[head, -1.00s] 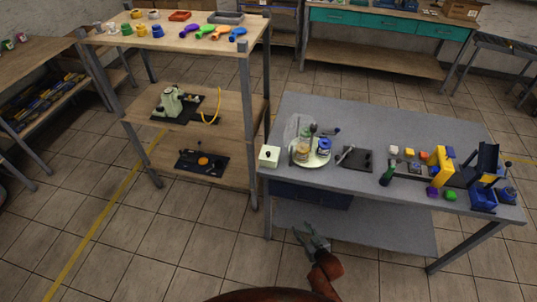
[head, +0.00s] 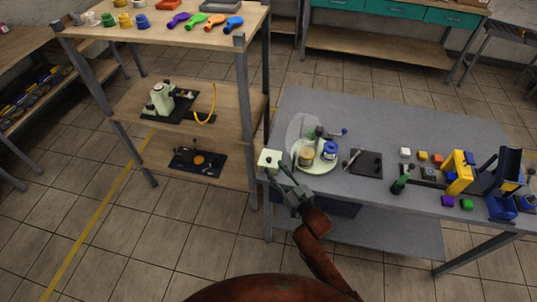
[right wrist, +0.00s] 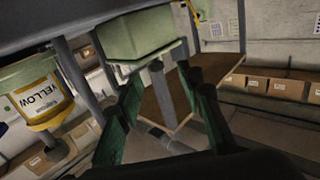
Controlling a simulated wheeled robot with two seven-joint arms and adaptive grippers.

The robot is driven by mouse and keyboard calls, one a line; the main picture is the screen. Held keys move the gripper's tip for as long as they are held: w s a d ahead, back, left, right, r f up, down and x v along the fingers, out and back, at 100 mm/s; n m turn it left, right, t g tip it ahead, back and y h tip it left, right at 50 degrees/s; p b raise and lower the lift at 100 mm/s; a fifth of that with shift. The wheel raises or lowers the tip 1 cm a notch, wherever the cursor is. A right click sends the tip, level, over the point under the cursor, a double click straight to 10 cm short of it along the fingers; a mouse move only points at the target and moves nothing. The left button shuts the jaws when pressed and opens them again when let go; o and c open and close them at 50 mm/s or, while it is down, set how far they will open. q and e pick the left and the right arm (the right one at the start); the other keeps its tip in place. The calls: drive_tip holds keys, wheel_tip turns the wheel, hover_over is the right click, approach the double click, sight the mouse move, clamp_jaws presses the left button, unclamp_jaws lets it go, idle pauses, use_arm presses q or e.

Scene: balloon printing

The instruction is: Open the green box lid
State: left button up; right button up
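The small pale green box (head: 270,159) stands at the left front corner of the grey table, its lid closed with a dark knob on top. In the right wrist view the box (right wrist: 138,36) appears upside down, with its paler lid (right wrist: 150,56) toward the fingers. My right gripper (head: 277,170) is at the front of the box, its fingers reaching up toward the lid. In the right wrist view the open fingers (right wrist: 160,82) are either side of the knob's line; I cannot tell whether they touch it. My left gripper is not in view.
A dark pad (head: 366,163), a green bottle (head: 398,185) and a yellow and blue press (head: 460,172) stand further right. A wooden shelf (head: 215,138) is close on the left.

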sight(271, 161)
drive_tip(key=x, duration=0.4)
drive_tip(key=shift+w+d+b, duration=0.1)
drive_tip(key=shift+w+b, duration=0.2)
drive_tip(key=shift+w, duration=0.55)
drive_tip(key=shift+w+a, duration=0.3)
drive_tip(key=c, duration=0.7)
clamp_jaws()
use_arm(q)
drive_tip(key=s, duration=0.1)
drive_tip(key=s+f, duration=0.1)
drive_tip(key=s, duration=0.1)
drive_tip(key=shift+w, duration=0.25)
